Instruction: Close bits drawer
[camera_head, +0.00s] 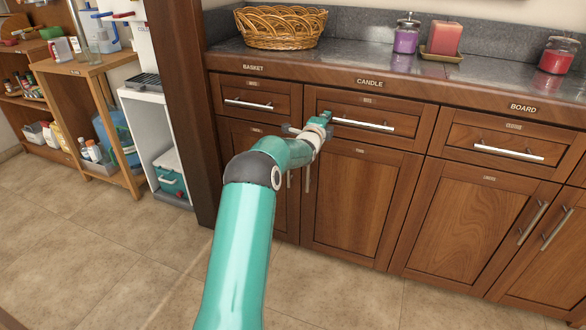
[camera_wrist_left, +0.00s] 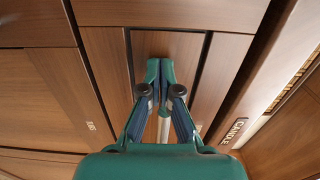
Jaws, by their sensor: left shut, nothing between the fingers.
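Wooden drawers with bar handles sit under the counter: a left drawer (camera_head: 256,92), a middle drawer (camera_head: 350,105) and a right drawer (camera_head: 512,140). Each has a small label too small to read, so I cannot tell which is the bits drawer. All three fronts look about flush with the cabinet. My left gripper (camera_head: 325,117) is shut and empty at the left end of the middle drawer's handle (camera_head: 365,124). In the left wrist view its fingertips (camera_wrist_left: 160,68) meet before a wooden front, with a metal bar (camera_wrist_left: 163,130) partly hidden behind them. I cannot tell if they touch. My right gripper is out of view.
The counter (camera_head: 375,54) above holds a wicker basket (camera_head: 280,27), a purple candle (camera_head: 405,40), a pink candle (camera_head: 446,37) and a red candle (camera_head: 556,58). Cabinet doors (camera_head: 361,200) are below. A white dispenser stand (camera_head: 160,130) stands left. The floor in front is clear.

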